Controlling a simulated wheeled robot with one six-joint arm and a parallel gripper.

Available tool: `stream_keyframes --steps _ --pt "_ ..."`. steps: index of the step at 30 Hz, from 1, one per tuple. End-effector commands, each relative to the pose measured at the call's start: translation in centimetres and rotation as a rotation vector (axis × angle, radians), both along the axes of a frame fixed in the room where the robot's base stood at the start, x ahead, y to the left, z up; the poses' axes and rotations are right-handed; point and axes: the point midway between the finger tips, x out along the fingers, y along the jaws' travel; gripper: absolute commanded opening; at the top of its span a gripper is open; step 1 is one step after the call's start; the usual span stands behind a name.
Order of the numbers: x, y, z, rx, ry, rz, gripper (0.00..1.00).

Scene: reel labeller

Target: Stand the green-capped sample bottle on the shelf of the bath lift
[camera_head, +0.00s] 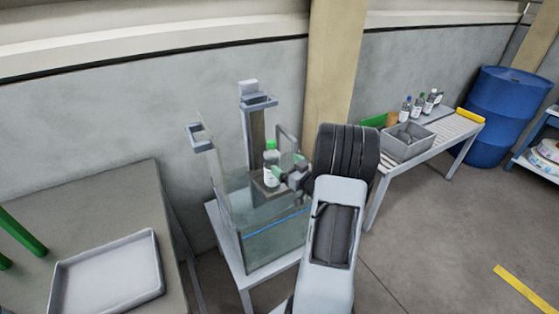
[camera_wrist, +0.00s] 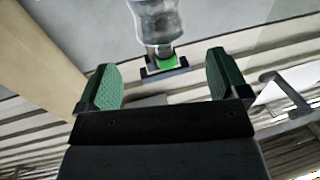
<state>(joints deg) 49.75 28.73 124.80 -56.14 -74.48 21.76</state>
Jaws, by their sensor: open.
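The green-capped sample bottle (camera_head: 270,168) is clear with a white label. In the head view it appears to stand upright on the small brown shelf (camera_head: 262,189) of the bath lift (camera_head: 257,130), above the water in the glass tank; its base is partly hard to make out. My gripper (camera_head: 288,177) is just right of the bottle, and the arm hides part of the tank. In the wrist view the jaws (camera_wrist: 162,80) are open and empty. The bottle (camera_wrist: 157,22) appears upside down beyond the fingertips, its green cap (camera_wrist: 167,61) toward the jaws.
A bench at right holds a grey bin (camera_head: 405,143) and several more bottles (camera_head: 418,106). A blue drum (camera_head: 505,115) stands beyond it. At left, a table holds an empty grey tray (camera_head: 108,275). The tank's glass walls and upright brackets (camera_head: 198,137) surround the shelf.

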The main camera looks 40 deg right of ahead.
Motion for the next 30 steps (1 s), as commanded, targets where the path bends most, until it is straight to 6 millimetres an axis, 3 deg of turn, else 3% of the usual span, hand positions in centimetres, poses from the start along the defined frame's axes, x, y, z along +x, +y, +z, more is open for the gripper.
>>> stream_keyframes --steps 3,9,30 --pt "-1.8 -0.2 0.0 -0.001 0.0 -0.003 0.93" --pt "-3.4 -0.2 0.0 0.0 0.0 -0.002 0.93" --pt "-3.7 -0.2 0.0 0.0 0.0 0.0 0.93"
